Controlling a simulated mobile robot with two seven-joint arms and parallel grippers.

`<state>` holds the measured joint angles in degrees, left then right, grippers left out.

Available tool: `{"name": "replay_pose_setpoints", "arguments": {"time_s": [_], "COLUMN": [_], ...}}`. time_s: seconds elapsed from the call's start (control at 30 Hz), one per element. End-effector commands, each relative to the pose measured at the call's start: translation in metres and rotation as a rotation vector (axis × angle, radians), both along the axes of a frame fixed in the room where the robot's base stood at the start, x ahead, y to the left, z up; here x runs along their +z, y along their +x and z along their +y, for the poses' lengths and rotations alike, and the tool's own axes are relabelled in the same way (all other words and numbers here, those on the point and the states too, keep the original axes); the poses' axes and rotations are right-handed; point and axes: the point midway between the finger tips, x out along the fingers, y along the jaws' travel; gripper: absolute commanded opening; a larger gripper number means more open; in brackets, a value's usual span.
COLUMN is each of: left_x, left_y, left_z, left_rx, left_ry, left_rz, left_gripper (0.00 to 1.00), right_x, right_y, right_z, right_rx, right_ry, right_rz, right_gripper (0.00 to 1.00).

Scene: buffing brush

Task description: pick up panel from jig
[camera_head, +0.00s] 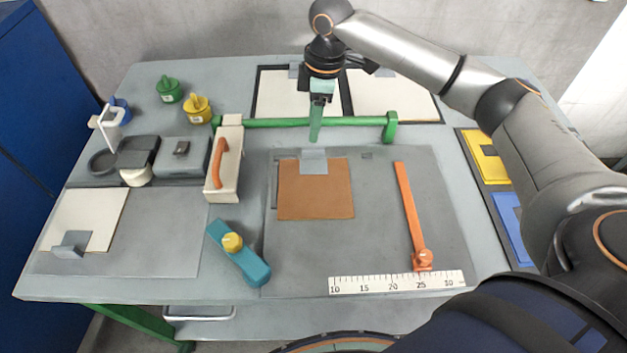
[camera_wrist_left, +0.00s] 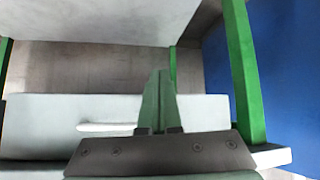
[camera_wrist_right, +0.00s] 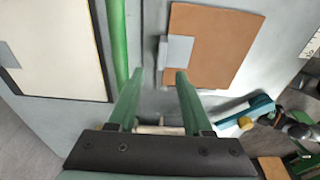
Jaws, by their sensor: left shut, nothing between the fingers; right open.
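A brown square panel (camera_head: 315,195) with a grey tab (camera_head: 314,162) at its far edge lies flat on the dark grey board (camera_head: 375,235) in the middle of the table. The right wrist view also shows the panel (camera_wrist_right: 225,45) and its tab. My right gripper (camera_head: 316,135) points down near the green bar, beyond the panel's far edge and apart from it. It is open and empty, its fingers (camera_wrist_right: 156,85) spread in the right wrist view. My left gripper (camera_wrist_left: 158,75) is shut and empty, seen only in its wrist view. I cannot tell which part is the jig.
A green bar (camera_head: 290,122) on posts crosses behind the panel. An orange arm-like strip (camera_head: 410,210), a ruler (camera_head: 395,282) and a teal block with yellow knob (camera_head: 240,255) surround it. A white block with orange handle (camera_head: 226,165) stands left. White panels (camera_head: 285,95) lie behind.

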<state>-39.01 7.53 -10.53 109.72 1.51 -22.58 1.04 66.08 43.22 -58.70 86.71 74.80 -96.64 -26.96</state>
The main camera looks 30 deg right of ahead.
Motion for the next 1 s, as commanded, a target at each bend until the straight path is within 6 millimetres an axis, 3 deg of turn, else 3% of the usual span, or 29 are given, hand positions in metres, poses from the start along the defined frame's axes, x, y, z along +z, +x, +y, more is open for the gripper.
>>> {"name": "replay_pose_setpoints", "arguments": {"time_s": [0.27,0.53,0.83,1.0], "left_x": [-0.001,-0.002,-0.002,-0.001], "left_y": [0.000,0.000,0.000,0.000], "left_z": [0.000,0.000,0.000,0.000], "left_rx": [0.000,-0.001,0.000,0.000], "left_ry": [0.000,0.000,0.000,0.000], "left_rz": [0.001,0.001,0.001,0.000], "left_gripper": [0.00,0.00,0.00,0.00], "right_x": [-0.025,-0.063,-0.068,-0.068], "right_y": [-0.001,-0.005,-0.004,-0.004], "right_z": [0.001,0.001,0.001,0.001], "right_rx": [0.001,0.002,0.002,0.002], "right_ry": [-0.002,0.000,0.000,0.000], "right_rz": [0.001,0.001,-0.002,-0.002], "right_gripper": [0.50,0.50,0.50,0.32]}}
